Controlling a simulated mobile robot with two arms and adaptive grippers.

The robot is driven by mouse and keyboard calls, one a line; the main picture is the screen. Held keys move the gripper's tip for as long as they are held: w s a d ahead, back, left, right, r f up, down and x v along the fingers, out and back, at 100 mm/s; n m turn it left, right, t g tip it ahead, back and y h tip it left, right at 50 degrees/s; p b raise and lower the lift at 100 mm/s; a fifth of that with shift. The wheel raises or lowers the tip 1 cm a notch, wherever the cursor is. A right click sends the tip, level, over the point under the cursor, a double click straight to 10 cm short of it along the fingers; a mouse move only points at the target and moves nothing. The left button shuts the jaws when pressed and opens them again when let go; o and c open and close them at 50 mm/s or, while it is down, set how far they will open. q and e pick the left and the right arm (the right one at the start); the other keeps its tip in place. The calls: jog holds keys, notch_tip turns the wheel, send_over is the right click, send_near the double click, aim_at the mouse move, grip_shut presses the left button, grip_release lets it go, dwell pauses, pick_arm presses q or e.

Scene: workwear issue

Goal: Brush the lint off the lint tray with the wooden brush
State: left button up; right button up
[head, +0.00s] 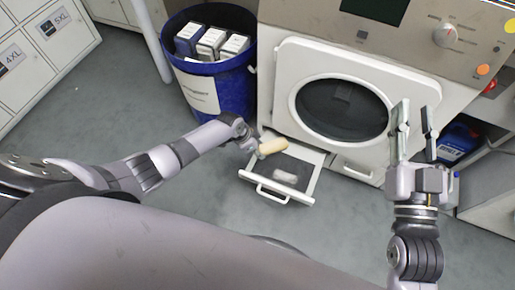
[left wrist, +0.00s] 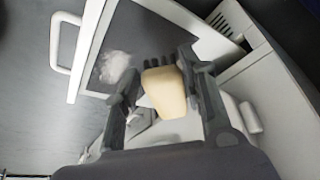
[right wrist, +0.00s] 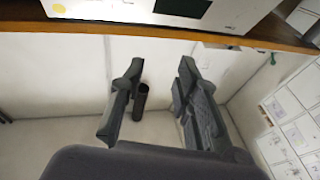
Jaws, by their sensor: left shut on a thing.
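The lint tray (head: 312,187) is a pulled-out drawer with a white frame, a front handle and a dark mesh, low on the white machine. A pale grey clump of lint (head: 285,177) lies on the mesh; the lint also shows in the left wrist view (left wrist: 115,67). My left gripper (head: 259,150) is shut on the light wooden brush (head: 273,146), above the tray's rear left part. My right gripper (head: 416,116) is open, empty and raised before the machine.
A blue bin (head: 232,119) with several boxes stands left of the tray. The machine's round door (head: 342,108) is behind the tray. A blue container (head: 457,142) sits at the right. White lockers (head: 45,45) stand far left; the floor before the tray is clear.

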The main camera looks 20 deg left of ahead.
notch_tip(320, 180, down, 10)
jog(key=d+g+h+p, duration=0.1)
jog(key=g+h+p, duration=0.1)
jog(key=g, duration=0.4)
jog(key=shift+s+d, duration=0.35)
jog(key=shift+s, duration=0.1)
jog(key=shift+f, duration=0.1)
